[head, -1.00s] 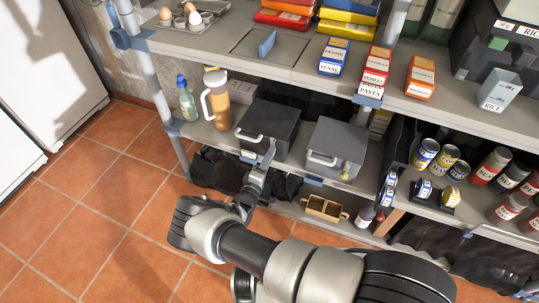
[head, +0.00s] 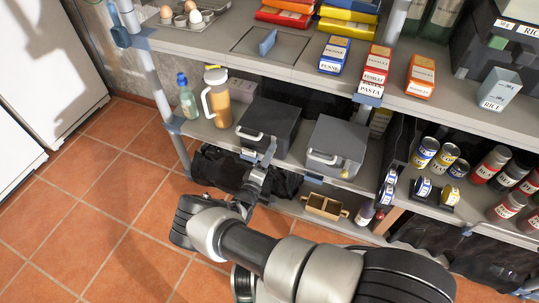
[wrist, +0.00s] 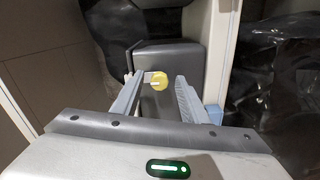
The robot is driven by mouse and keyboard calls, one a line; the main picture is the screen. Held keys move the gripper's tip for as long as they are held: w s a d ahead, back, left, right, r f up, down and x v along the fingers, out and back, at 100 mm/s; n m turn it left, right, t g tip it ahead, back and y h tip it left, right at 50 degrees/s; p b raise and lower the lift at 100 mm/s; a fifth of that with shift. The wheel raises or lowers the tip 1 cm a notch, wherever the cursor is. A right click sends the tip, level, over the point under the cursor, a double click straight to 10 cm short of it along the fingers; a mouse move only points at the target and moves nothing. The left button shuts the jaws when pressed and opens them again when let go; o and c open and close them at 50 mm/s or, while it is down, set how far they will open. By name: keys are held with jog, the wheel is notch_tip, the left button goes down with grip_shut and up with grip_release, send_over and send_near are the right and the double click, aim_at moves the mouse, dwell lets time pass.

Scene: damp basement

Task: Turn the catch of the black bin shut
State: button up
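The black bin (head: 268,122) stands on the middle shelf, with a pale handle on its front. My gripper (head: 268,153) is at the lower right of the bin's front, reaching up from below. In the wrist view the bin's dark face (wrist: 172,58) fills the middle. A round yellow catch (wrist: 160,81) with a small pale bar shows on it. My gripper (wrist: 158,88) is open, with one finger on each side of the catch. I cannot tell whether either finger touches it. In the head view the catch is not visible.
A grey bin (head: 337,147) stands close to the right on the same shelf (head: 205,132). A jug (head: 217,98) and a bottle (head: 187,97) stand to the left. Dark plastic sheeting (head: 215,168) and a small wooden crate (head: 325,207) are below. Open tiled floor lies at left.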

jog(key=p+v, duration=0.2)
jog(key=v, duration=1.5)
jog(key=shift+s, duration=0.2)
jog(key=shift+r, duration=0.1)
jog(key=d+r+m+g+h, duration=0.1)
jog(key=d+r+m+g, duration=0.35)
jog(key=r, duration=0.65)
jog(key=d+r+m+g, duration=0.3)
jog(key=d+r+g, duration=0.25)
jog(key=r, duration=0.45)
jog(key=d+r+m+g+h, duration=0.1)
jog(key=d+r+m+g, duration=0.4)
jog(key=r, duration=0.6)
jog(key=s+d+r+t+y, duration=0.2)
jog(key=s+d+r+y, duration=0.2)
jog(key=s+r, duration=0.5)
jog(key=s+d+r+t+y, duration=0.2)
jog(key=s+d+r+y, duration=0.3)
jog(key=r, duration=0.6)
notch_tip(320, 180, up, 17)
jog(key=s+a+p, duration=0.1)
jog(key=p, duration=1.6)
jog(key=shift+f+n+h, duration=0.25)
jog(key=shift+n+h, duration=0.15)
jog(key=shift+n, duration=0.05)
